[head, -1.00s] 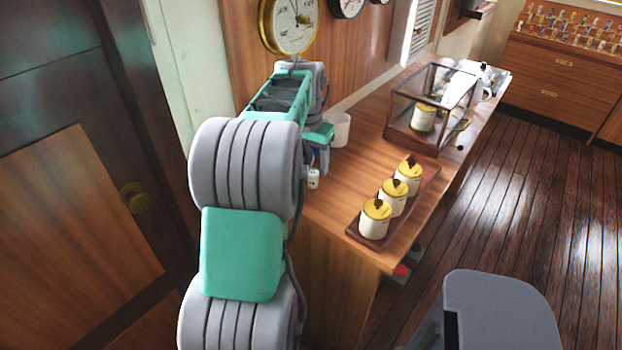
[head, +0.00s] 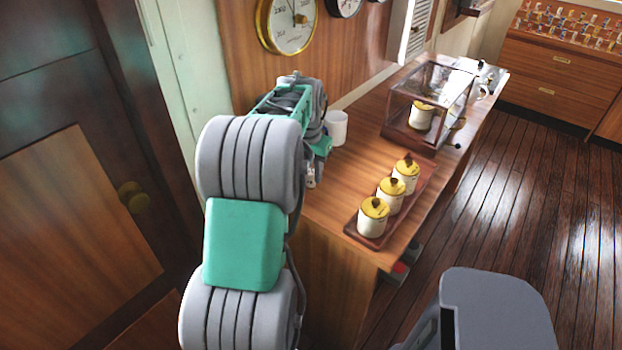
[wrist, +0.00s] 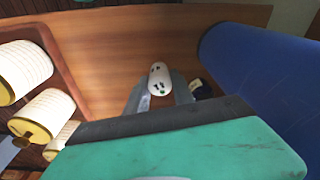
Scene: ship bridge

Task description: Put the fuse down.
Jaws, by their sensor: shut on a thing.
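The fuse, a small white rounded piece with dark marks and a green spot, shows in the wrist view (wrist: 159,80). My gripper (wrist: 159,98) is shut on it, with a grey finger on each side. The wooden counter top (wrist: 105,60) lies beneath; I cannot tell whether the fuse touches it. In the head view my arm reaches over the near left part of the counter (head: 325,205), and my gripper is mostly hidden behind it.
Three white jars with yellow lids (head: 390,195) stand in a wooden tray (head: 415,196), right of my gripper. A large blue rounded thing (wrist: 262,75) is close on the right in the wrist view. A white cup (head: 336,128) and a glass case (head: 440,88) stand farther back.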

